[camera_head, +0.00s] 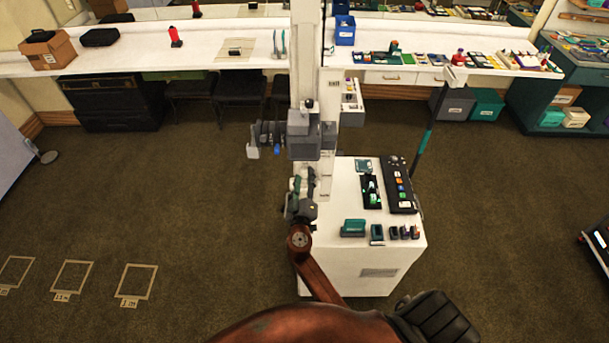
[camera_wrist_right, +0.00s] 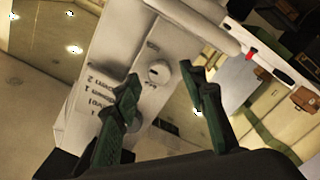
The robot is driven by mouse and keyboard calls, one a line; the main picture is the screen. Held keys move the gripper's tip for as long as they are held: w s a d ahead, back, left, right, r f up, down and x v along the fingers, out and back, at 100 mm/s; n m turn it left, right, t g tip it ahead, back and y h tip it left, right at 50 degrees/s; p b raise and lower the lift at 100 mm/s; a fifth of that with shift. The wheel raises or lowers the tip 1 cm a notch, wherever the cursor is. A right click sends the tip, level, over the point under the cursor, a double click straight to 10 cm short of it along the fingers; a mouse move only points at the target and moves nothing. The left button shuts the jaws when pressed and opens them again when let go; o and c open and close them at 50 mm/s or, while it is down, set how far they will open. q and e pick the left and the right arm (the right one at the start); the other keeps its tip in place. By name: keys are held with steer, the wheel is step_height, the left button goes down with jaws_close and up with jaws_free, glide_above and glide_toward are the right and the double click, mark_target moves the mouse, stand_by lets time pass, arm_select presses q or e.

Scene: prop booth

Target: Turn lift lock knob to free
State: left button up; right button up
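The lift is a tall white column (camera_head: 304,60) with a grey carriage (camera_head: 303,140) on it. My right gripper (camera_head: 304,181) is in front of the column, below the carriage. In the right wrist view a small round pale knob (camera_wrist_right: 158,72) with a dark slot sits on a white panel (camera_wrist_right: 105,60) marked with upside-down lettering. My right gripper (camera_wrist_right: 159,79) is open there, its green fingers spread on either side of the knob in the picture. Contact cannot be told. I cannot make out the knob in the head view. My left gripper is not in view.
A white cabinet (camera_head: 365,262) stands right of the column, with a black remote-like panel (camera_head: 400,183) and small green and black items on top. A long white counter (camera_head: 130,50) with props runs along the back. Open carpet lies to the left, with taped squares (camera_head: 136,282).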

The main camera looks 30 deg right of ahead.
steer(key=shift+w+d, duration=0.25)
steer(key=shift+w, duration=0.15)
steer(key=shift+c, duration=0.3)
jaws_close()
